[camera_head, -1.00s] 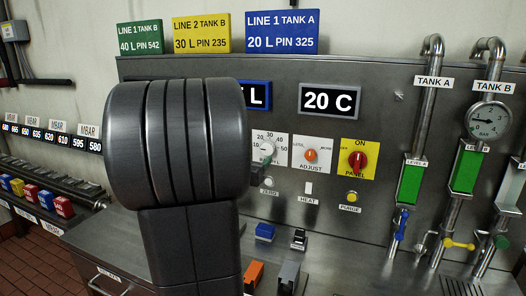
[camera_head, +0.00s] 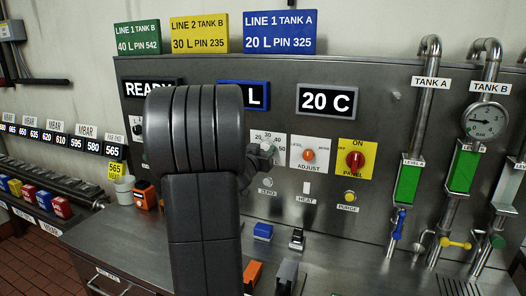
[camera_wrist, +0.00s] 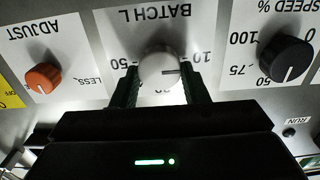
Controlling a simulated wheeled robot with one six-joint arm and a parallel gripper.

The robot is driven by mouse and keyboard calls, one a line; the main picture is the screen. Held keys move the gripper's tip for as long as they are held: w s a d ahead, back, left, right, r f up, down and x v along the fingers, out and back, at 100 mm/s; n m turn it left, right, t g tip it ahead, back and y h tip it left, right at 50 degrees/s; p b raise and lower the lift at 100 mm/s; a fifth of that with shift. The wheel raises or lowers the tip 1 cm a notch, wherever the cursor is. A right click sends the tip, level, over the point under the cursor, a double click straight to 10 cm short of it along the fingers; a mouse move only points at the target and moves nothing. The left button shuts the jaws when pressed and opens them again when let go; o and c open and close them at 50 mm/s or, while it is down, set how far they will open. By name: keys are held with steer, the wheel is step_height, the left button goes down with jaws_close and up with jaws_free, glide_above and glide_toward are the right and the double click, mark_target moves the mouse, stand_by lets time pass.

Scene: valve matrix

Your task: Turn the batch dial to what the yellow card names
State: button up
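The yellow card (camera_head: 200,33) stands on top of the panel and reads LINE 2, TANK B, 30 L, PIN 235. The batch dial (camera_wrist: 160,68) is a white round knob on a white plate lettered BATCH L, upside down in the wrist view. Its dark pointer line points right, toward the 10 side. My gripper (camera_wrist: 160,88) has one dark finger on each side of the knob. Whether the fingers touch it I cannot tell. In the head view my arm hides part of the dial's plate (camera_head: 268,138). The blue batch display (camera_head: 256,96) shows only L; its number is hidden.
The orange adjust knob (camera_wrist: 42,77) and black speed knob (camera_wrist: 286,58) flank the dial. The red panel knob (camera_head: 355,160) is on a yellow plate. Green (camera_head: 138,38) and blue (camera_head: 281,32) cards stand beside the yellow one. A READY display (camera_head: 150,88) is at upper left.

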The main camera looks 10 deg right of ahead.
steer(key=c, duration=0.4)
steer(key=shift+o, duration=0.2)
steer(key=m+b, duration=0.1)
steer(key=m, duration=0.3)
steer(key=shift+f+m+b, duration=0.1)
steer(key=shift+m+b, duration=0.2)
steer(key=shift+s+d+f+m+b, duration=0.1)
steer(key=shift+m+b, duration=1.3)
steer(key=shift+m, duration=1.9)
steer(key=shift+s+d+f+m+b, duration=0.1)
steer(key=shift+m+b, duration=1.25)
steer(key=shift+m, duration=1.95)
